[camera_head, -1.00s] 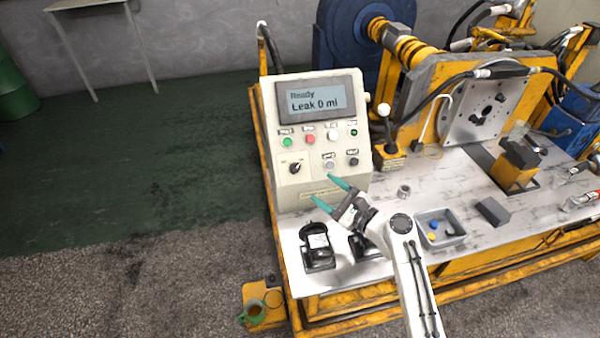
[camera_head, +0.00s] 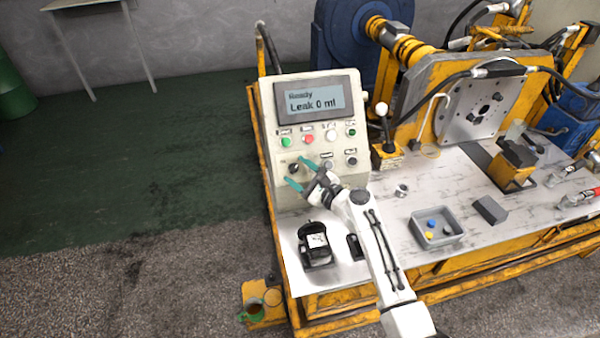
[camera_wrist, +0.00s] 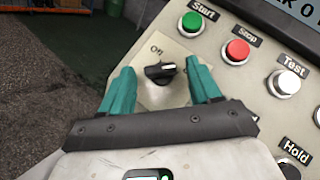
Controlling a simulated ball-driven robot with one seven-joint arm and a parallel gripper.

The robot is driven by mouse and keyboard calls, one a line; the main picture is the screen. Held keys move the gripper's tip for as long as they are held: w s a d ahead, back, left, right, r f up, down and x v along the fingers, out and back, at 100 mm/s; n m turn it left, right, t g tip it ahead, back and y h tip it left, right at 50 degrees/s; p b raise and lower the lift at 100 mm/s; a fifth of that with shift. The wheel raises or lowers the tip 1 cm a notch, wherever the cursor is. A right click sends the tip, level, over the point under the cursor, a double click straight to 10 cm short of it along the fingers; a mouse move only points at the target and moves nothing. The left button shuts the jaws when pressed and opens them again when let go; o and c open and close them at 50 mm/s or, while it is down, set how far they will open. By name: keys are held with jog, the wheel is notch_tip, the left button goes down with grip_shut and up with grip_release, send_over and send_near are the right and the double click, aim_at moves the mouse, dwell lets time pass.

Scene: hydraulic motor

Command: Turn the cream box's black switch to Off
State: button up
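The cream box (camera_head: 265,110) stands at the left end of the bench, its screen reading "Ready, Leak 0 ml". Its black switch (camera_head: 293,168) is a round knob at the lower left of the panel. In the wrist view the black switch (camera_wrist: 160,72) has a pale pointer mark turned to the right, away from the "On" label at its upper left. An "Off" label cannot be read. My gripper (camera_head: 299,174) is open right in front of the switch. In the wrist view its teal fingers (camera_wrist: 158,88) lie either side of the switch, with gaps to it.
A black motor-like part (camera_head: 317,246) stands on the bench below the box. A grey tray (camera_head: 437,228) with small caps lies to the right.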

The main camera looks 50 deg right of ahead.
jog(key=c, duration=1)
jog(key=shift+o, duration=0.2)
jog(key=shift+r+n+y, duration=0.1)
jog(key=shift+n+y, duration=0.2)
jog(key=shift+n, duration=0.2)
jog(key=n+y, duration=0.1)
jog(key=n+g+y+p, duration=0.1)
jog(key=n, duration=0.1)
jog(key=n+g+p, duration=0.1)
jog(key=shift+w+d+r+y, duration=0.1)
jog(key=shift+d+r+y, duration=0.2)
jog(key=shift+y, duration=0.1)
jog(key=n+g+p, duration=0.1)
jog(key=n+g+y, duration=0.1)
jog(key=n, duration=0.1)
jog(key=n+g+p, duration=0.1)
jog(key=n, duration=0.1)
jog(key=shift+w+d+r+g+y+p, duration=0.1)
jog(key=shift+w+r+g+y+p, duration=0.05)
jog(key=shift+r+g+y+p, duration=0.2)
jog(key=n+g+p, duration=0.1)
jog(key=n, duration=0.1)
jog(key=n+g+p, duration=0.1)
jog(key=g, duration=0.1)
jog(key=shift+w+r+n+g, duration=0.15)
jog(key=shift+w+n+g, duration=0.1)
jog(key=shift+n, duration=0.15)
jog(key=shift+w+n+g+p, duration=0.15)
jog(key=shift+n+g+p, duration=0.5)
jog(key=shift+n+g, duration=0.95)
